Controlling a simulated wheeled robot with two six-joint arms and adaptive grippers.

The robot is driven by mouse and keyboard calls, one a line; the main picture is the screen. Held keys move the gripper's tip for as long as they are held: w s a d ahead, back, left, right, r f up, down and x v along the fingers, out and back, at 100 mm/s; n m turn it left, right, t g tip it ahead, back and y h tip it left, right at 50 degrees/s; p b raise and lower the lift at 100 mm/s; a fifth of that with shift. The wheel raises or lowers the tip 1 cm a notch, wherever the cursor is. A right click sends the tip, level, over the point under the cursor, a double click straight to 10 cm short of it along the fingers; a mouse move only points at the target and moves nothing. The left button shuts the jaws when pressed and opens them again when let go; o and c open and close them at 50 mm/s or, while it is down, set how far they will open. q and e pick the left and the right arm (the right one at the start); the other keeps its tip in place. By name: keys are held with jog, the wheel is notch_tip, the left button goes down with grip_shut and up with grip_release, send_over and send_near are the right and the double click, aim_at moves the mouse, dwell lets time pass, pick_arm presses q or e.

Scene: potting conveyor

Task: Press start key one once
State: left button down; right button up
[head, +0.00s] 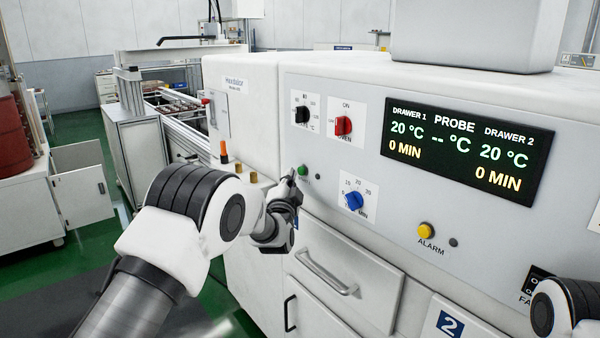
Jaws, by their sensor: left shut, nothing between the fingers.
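A small green button (303,171), which looks like the start key, sits on the white front panel, with a small dark lamp beside it on its right. My left gripper (291,176) is shut and empty. Its tip is just left of the green button in the picture. I cannot tell whether it touches the button or stands a little in front of the panel. Part of my right arm shows at the lower right edge, and its gripper is out of view.
Above the button are a black knob (302,115) and a red knob (343,126). A blue knob (354,202) is to its lower right. A display (467,150) reads 20 °C and 0 MIN for both drawers. A yellow alarm button (426,230) and a drawer handle (327,273) are lower.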

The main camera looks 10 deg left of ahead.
pick_arm(q)
jog(key=shift+w+d, duration=0.1)
jog(key=shift+w+d, duration=0.15)
jog(key=shift+w, duration=0.1)
jog(key=shift+w+d+b, duration=0.3)
dwell(0.7)
dwell(0.3)
jog(key=shift+s+a, duration=0.55)
jog(key=shift+s, duration=0.15)
jog(key=shift+s+a, duration=0.8)
jog(key=shift+s, duration=0.2)
jog(key=shift+s+a, duration=0.75)
jog(key=shift+s, duration=0.2)
